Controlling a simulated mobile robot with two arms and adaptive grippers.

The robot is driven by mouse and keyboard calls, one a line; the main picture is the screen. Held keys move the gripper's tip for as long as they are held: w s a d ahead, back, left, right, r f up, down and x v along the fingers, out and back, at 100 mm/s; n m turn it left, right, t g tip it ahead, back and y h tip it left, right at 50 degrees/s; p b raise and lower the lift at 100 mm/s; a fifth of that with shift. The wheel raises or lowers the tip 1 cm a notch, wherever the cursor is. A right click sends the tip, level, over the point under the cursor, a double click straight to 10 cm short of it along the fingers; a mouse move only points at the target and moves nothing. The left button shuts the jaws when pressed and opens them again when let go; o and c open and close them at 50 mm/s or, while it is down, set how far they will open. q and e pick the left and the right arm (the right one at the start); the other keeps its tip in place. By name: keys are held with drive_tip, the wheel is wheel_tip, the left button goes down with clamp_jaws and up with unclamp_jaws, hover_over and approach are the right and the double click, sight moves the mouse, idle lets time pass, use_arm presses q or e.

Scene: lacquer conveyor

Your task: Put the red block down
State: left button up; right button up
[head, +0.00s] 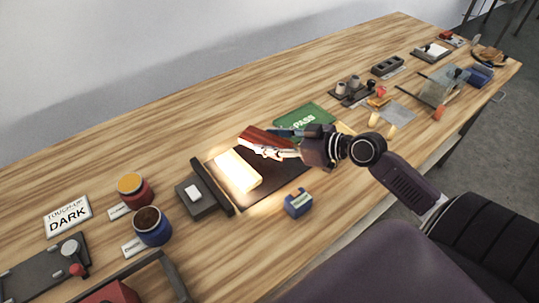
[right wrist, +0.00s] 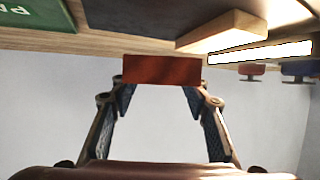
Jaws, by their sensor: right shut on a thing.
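The red block (head: 259,137) is held in the air at the tips of my right gripper (head: 283,145), above the dark mat (head: 285,180). In the right wrist view the red block (right wrist: 162,69) spans between the two fingertips, and the gripper (right wrist: 160,85) is shut on it. The block looks clear of the mat, though the height of the gap is hard to judge. My left gripper is not in view.
A brightly lit pale block (head: 238,171) lies on the mat, beside a dark lamp device (head: 212,187). A green PASS mat (head: 303,121) lies behind. A blue dispenser (head: 298,203) stands in front. Paint pots (head: 152,226) stand left. Bare wood is free behind the mat.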

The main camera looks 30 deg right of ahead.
sight(270, 162)
drive_tip(key=shift+f, duration=0.8)
wheel_tip(270, 162, down, 4)
drive_tip(key=shift+r, duration=0.25)
drive_tip(key=shift+f, duration=0.4)
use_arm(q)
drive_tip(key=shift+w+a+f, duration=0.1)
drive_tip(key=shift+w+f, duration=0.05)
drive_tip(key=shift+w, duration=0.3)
use_arm(e)
drive_tip(key=shift+b, duration=0.3)
drive_tip(key=o, duration=0.8)
drive_tip(key=shift+f, duration=0.15)
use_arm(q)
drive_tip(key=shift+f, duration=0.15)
use_arm(e)
drive_tip(key=o, duration=0.4)
